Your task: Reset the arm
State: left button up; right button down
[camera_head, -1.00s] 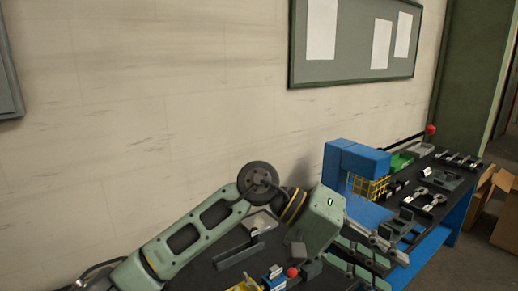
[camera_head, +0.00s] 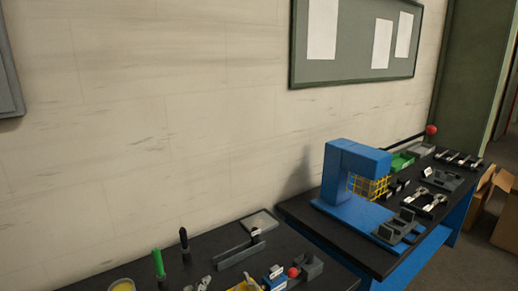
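Neither of my arms nor grippers shows in the head view now. The near black table (camera_head: 215,245) is uncovered at the bottom of the view. The far black table (camera_head: 330,238) with blue legs stands to its right. On the far table is a blue press-like machine (camera_head: 358,160) with a yellow mesh guard (camera_head: 368,187) and a long lever ending in a red ball (camera_head: 431,130).
The near table holds a green-handled tool (camera_head: 158,263), a black-handled tool (camera_head: 184,240), a dark bar fixture (camera_head: 240,252) and a small blue device (camera_head: 275,278) with a red knob (camera_head: 293,272). The far table holds a green bin (camera_head: 402,161) and metal parts (camera_head: 424,200). Cardboard boxes (camera_head: 482,195) stand at the right.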

pick_arm(q)
jog(key=s+a+f+n+g, duration=0.2)
jog(key=s+f+n+g, duration=0.15)
jog(key=s+f, duration=0.4)
jog(key=s+a+f+n+g, duration=0.3)
jog(key=s+f+g, duration=0.1)
jog(key=s, duration=0.7)
jog(key=s+a+f+n+g, duration=0.2)
jog(key=s+f+n+g, duration=0.25)
jog(key=s, duration=0.45)
notch_tip(320, 180, down, 35)
jog(key=m+b, duration=0.1)
jog(key=b, duration=0.9)
jog(key=s+a+f+b, duration=0.1)
jog(key=s+f+b, duration=0.4)
jog(key=s+f, duration=0.4)
jog(key=s+a+f+g+y+b, duration=0.1)
jog(key=s+f+b, duration=0.4)
jog(key=f, duration=1.4)
jog(key=s+a, duration=0.1)
jog(key=s, duration=0.3)
jog(key=shift+f+g, duration=0.25)
jog(key=shift+g, duration=0.05)
jog(key=shift+s, duration=0.1)
